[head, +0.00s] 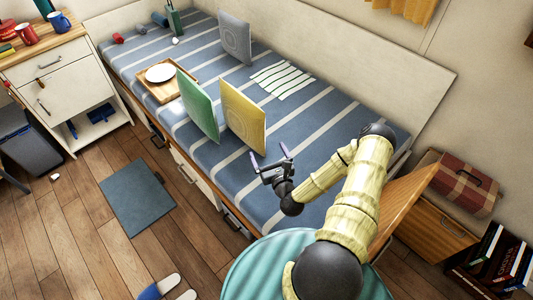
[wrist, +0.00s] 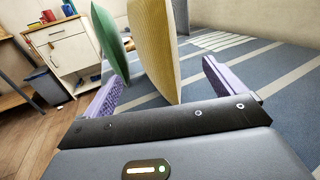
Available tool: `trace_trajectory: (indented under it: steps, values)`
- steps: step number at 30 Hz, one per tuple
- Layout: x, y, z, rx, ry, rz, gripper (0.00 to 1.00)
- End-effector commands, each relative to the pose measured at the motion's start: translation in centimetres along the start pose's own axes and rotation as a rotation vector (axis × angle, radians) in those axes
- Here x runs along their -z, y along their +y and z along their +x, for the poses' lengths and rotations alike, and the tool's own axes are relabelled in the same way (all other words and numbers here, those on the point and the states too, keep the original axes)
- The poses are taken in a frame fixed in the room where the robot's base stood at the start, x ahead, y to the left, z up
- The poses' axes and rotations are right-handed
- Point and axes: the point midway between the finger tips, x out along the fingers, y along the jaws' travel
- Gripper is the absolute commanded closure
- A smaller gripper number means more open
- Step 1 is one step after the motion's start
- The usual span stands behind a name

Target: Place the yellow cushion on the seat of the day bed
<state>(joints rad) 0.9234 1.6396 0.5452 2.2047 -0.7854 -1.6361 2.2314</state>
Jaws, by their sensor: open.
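The yellow cushion (head: 243,122) stands upright on the blue striped seat of the day bed (head: 330,107). In the wrist view the yellow cushion (wrist: 153,45) is ahead, its lower part between the directions of the two fingers. My gripper (head: 270,160) is open and empty, just in front of the cushion toward the robot, over the bed's front part. In the wrist view my gripper's purple fingers (wrist: 162,84) are spread wide. Whether either finger touches the cushion cannot be told.
A green cushion (head: 198,104) stands upright close left of the yellow one. A grey cushion (head: 235,39) stands at the back. A wooden tray (head: 150,96) with a white plate (head: 160,73) and a striped cloth (head: 283,80) lie on the bed. The seat right of the yellow cushion is clear.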

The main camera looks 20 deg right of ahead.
Motion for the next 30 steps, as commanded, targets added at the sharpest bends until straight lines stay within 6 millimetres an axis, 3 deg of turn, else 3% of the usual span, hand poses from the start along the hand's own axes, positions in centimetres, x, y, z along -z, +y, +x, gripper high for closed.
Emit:
trace_trajectory:
  steps: [7,11,20,30]
  values:
    - [-0.1,0.6,0.3,-0.033,0.015,-0.043,0.06]
    - [-0.4,1.9,0.8,-0.134,0.066,-0.210,0.06]
    - [-1.3,4.8,1.1,-0.519,0.223,-0.880,0.06]
    - [-5.0,4.9,-0.9,-0.934,0.307,-1.577,0.06]
